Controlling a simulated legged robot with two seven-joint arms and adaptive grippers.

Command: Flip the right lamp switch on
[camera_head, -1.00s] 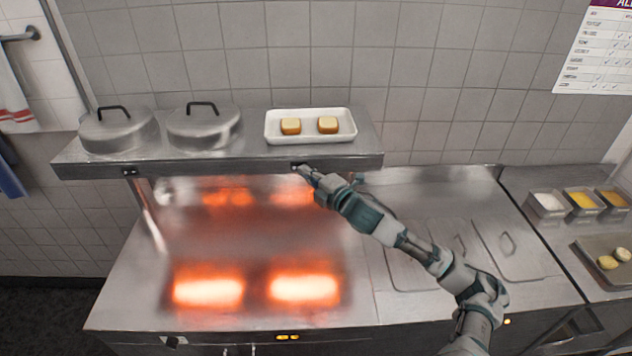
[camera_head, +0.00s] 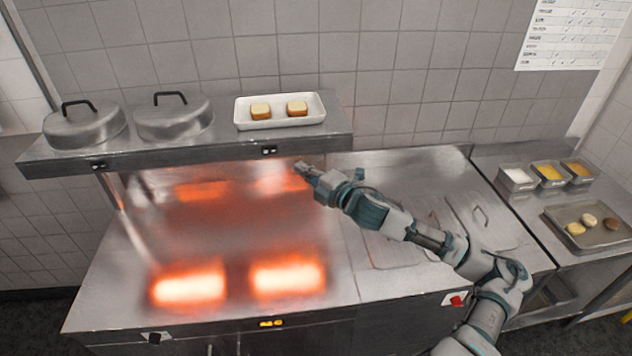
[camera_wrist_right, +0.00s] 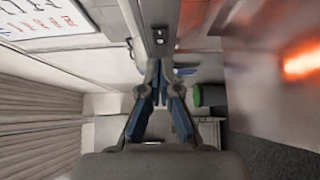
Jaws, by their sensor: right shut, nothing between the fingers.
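The right lamp switch (camera_head: 269,150) is a small dark switch with light marks on the front edge of the metal shelf. It also shows in the right wrist view (camera_wrist_right: 158,36), just beyond the fingertips. My right gripper (camera_head: 301,168) is shut and empty, a little below and to the right of this switch, apart from it in the head view. Its closed fingers also show in the right wrist view (camera_wrist_right: 157,78). The left lamp switch (camera_head: 98,166) sits further left on the same edge. Two orange heat patches, left (camera_head: 188,287) and right (camera_head: 288,276), glow on the counter. My left gripper is out of view.
The shelf (camera_head: 225,148) carries two metal lids (camera_head: 84,127) (camera_head: 173,118) and a white tray (camera_head: 280,122) with two bread pieces. Food containers (camera_head: 517,178) and a tray (camera_head: 605,236) stand at the right. The counter below my arm is mostly clear.

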